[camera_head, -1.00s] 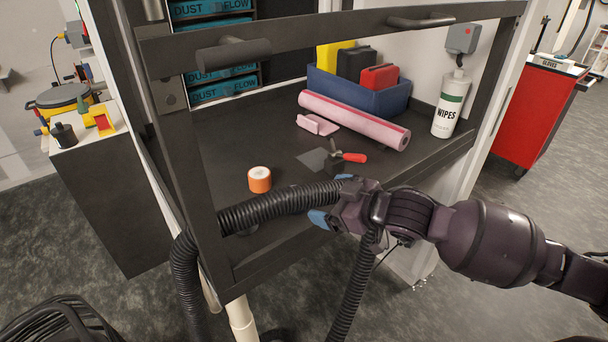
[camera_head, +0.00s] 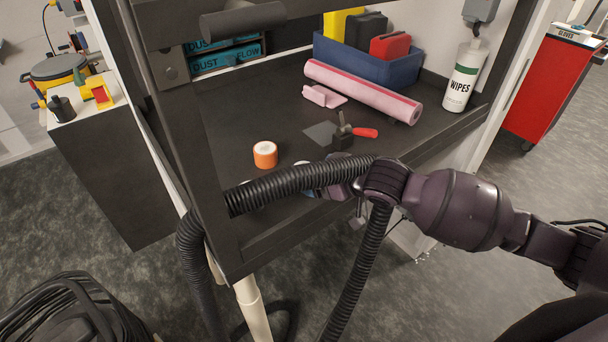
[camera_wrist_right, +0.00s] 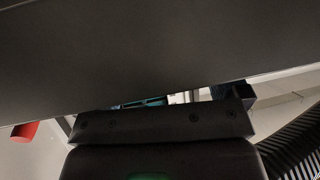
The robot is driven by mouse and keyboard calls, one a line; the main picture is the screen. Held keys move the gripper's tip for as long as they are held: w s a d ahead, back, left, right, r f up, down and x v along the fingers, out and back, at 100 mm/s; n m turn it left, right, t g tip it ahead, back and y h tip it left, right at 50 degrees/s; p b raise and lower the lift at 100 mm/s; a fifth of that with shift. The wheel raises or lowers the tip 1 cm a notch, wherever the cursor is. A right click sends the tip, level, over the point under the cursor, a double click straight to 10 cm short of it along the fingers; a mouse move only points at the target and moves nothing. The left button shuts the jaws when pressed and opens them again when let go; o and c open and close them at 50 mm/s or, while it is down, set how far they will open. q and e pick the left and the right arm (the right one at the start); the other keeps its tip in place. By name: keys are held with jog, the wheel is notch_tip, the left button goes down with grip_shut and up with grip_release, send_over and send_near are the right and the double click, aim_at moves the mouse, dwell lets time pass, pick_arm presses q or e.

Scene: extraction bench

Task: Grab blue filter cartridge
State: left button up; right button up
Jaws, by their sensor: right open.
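Teal-blue cartridges marked DUST FLOW (camera_head: 228,58) sit stacked in a dark rack at the back left of the bench. The frame bar and its handle cover part of them. A teal strip (camera_wrist_right: 140,103), perhaps one of them, shows in the right wrist view. My right gripper (camera_head: 306,182) is low at the bench's front edge, well away from the rack. It is open, with a black ribbed hose (camera_head: 285,187) crossing over it and hiding most of its fingers. I cannot tell whether the hose rests on it. My left gripper is not in view.
A dark frame bar (camera_head: 185,130) rises at the left. A dark surface (camera_wrist_right: 150,50) fills the upper wrist view.

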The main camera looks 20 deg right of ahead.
aim_at(307, 170)
jog(key=shift+x, duration=2.25)
jog(key=shift+r, duration=0.1)
jog(key=shift+c, duration=0.3)
jog(key=c, duration=1)
